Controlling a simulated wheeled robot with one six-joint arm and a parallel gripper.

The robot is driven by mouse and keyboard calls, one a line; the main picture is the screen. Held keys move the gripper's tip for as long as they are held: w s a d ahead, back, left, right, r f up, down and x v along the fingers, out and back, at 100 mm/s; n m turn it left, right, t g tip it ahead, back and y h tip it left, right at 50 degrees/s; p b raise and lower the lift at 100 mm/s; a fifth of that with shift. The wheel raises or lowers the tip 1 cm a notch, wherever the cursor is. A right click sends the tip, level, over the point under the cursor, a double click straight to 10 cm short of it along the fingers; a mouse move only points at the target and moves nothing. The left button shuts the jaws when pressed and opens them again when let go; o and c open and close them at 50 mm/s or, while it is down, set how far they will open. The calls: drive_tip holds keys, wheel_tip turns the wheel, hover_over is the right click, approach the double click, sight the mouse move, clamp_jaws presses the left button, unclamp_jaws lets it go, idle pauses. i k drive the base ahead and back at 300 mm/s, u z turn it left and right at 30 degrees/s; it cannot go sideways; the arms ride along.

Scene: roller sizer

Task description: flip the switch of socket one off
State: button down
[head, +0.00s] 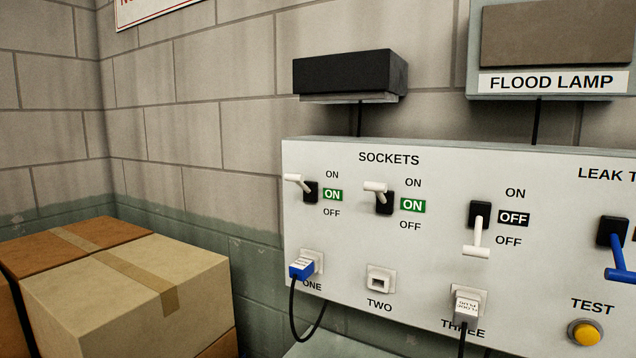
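A pale grey panel (345,152) labelled SOCKETS fills the right side of the head view. The switch of socket one (300,186) is a white lever on a black base at the panel's left, tilted up, with a green ON sign beside it. Socket one (316,258) sits below it with a blue plug (302,268) and black cable in it. My gripper is not in view.
The switch of socket two (378,193) is up, showing ON; the switch of socket three (477,232) is down, showing OFF. A blue lever (617,258) and yellow TEST button (585,332) are at right. Cardboard boxes (130,300) stand at left. A black box (345,73) sits above.

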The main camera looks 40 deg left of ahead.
sight(299, 179)
drive_tip(key=u, duration=1.7)
drive_tip(key=k, duration=0.65)
drive_tip(key=z, duration=0.1)
drive_tip(key=i, duration=1.4)
drive_tip(key=u, duration=0.65)
